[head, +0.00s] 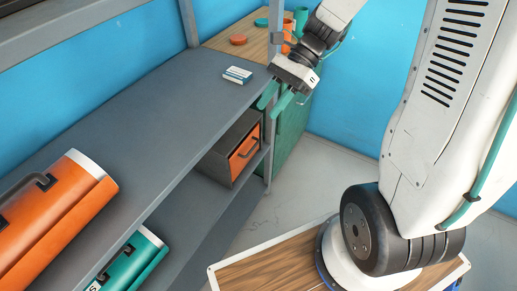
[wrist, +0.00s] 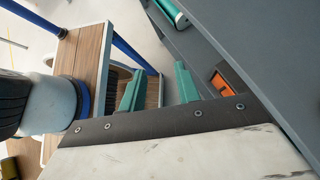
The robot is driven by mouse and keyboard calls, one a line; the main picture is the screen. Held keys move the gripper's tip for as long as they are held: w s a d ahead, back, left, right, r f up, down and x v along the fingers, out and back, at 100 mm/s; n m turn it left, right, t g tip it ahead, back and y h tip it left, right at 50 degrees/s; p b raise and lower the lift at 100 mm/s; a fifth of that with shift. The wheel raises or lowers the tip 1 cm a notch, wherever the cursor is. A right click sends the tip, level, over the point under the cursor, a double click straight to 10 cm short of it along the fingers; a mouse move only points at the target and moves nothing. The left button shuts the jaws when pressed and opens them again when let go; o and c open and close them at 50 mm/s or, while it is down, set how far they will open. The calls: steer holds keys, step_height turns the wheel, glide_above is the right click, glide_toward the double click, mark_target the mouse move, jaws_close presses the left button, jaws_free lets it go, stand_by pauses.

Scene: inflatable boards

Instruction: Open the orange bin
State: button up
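The orange bin (head: 245,148) is a grey box with an orange front and a dark bar handle (head: 250,147). It sits on the lower shelf in the head view, and its front looks shut. Part of its orange front also shows in the wrist view (wrist: 231,83), beyond the right finger. My gripper (head: 275,101) has two teal fingers, spread apart with nothing between them. In the head view it hangs above and to the right of the bin, not touching it. The fingers also show in the wrist view (wrist: 158,90).
A grey upper shelf (head: 150,120) overhangs the bin, with a small white box (head: 237,75) and an orange roll (head: 60,205) on it. A teal roll (head: 130,262) lies lower at left. A green cabinet (head: 289,135) stands behind. Grey floor (head: 300,185) before the shelves is clear.

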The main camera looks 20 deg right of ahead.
steer(key=w+d+f+m+t+y, duration=0.25)
steer(key=w+f+m, duration=0.25)
steer(key=f+m, duration=0.25)
steer(key=w+d+f+m+t+y, duration=0.2)
steer(key=w+f+m+y, duration=0.15)
steer(key=f+m, duration=0.35)
steer(key=w+d+f+m+t+h, duration=0.1)
steer(key=d+f+m+t, duration=0.15)
steer(key=f+m, duration=0.5)
steer(key=w+d+f+m+t, duration=0.15)
steer(key=f+m+t, duration=0.3)
steer(key=f, duration=0.65)
steer(key=x, duration=0.6)
steer(key=shift+a, duration=0.25)
steer(key=shift+f+m+g, duration=0.1)
steer(key=shift+m+g, duration=0.15)
jaws_close()
